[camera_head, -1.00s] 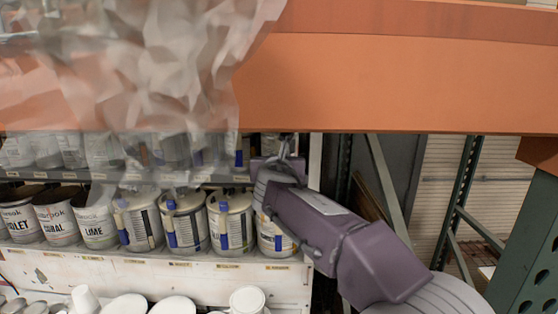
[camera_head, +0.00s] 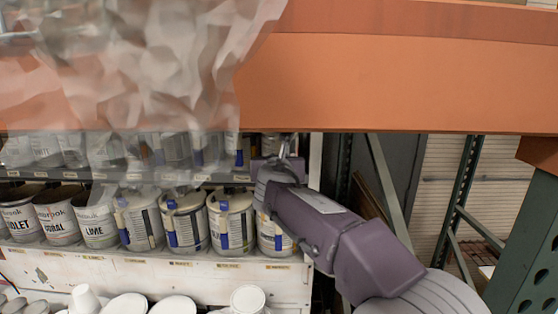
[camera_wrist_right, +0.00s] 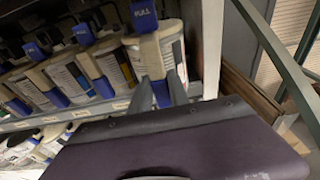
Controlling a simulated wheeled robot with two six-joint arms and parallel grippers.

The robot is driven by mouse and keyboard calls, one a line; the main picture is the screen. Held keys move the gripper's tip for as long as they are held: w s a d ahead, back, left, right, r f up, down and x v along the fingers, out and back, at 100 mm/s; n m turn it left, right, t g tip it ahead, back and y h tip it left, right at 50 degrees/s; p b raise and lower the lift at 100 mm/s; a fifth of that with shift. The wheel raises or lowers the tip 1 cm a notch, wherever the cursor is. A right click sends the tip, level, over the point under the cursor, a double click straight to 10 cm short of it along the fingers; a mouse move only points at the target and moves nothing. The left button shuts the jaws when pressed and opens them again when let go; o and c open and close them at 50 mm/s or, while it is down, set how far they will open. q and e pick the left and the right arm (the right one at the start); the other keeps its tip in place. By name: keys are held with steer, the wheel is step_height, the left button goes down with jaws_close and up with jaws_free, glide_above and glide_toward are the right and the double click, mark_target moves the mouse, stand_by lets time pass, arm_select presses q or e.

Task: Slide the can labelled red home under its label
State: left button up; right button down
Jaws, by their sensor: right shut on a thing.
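The rightmost can (camera_head: 272,238) of the lower row stands at the right end of the shelf, partly behind my right arm. In the right wrist view it is the nearest can (camera_wrist_right: 150,52), white-sided with a blue PULL tab on its pale strap. My right gripper (camera_wrist_right: 162,92) has its grey fingers on either side of the blue lower part of the strap, closed on it. A label strip (camera_head: 277,267) lies on the shelf edge below. I cannot read red on any label. My left gripper is out of view.
Several cans (camera_head: 229,222) stand in a row to the left, close beside it. A white post (camera_head: 313,165) bounds the shelf on the right. An orange beam (camera_head: 400,85) crosses above. Pale lids (camera_head: 172,306) lie below in front. A translucent crumpled sheet hangs upper left.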

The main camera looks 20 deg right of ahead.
steer(key=shift+r, duration=0.2)
steer(key=shift+w+d+r+p, duration=0.1)
steer(key=shift+w+d+p, duration=0.05)
steer(key=shift+w+p, duration=0.2)
steer(key=shift+x, duration=0.85)
steer(key=shift+r+p, duration=0.1)
steer(key=shift+p, duration=0.2)
steer(key=shift+x, duration=0.95)
steer(key=shift+r, duration=0.15)
